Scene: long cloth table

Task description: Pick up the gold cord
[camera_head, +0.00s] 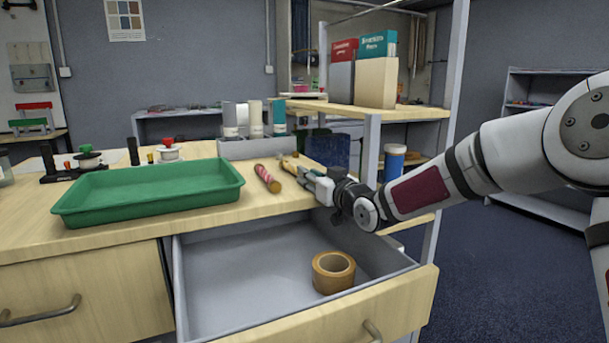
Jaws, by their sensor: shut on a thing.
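My gripper (305,174) reaches in from the right, low over the right end of the wooden tabletop. It is shut on a slim golden-yellow piece, which I take as the gold cord (289,164); part of it shows just beyond the fingertips, up and to the left. The fingers hide the rest of it. I cannot tell whether the cord still touches the tabletop.
A red-and-tan roll (267,179) lies just left of my gripper. A green tray (150,191) stands further left. Below, an open drawer (235,290) holds a brown tape roll (333,272). A grey holder (250,149) with several cylinders stands behind.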

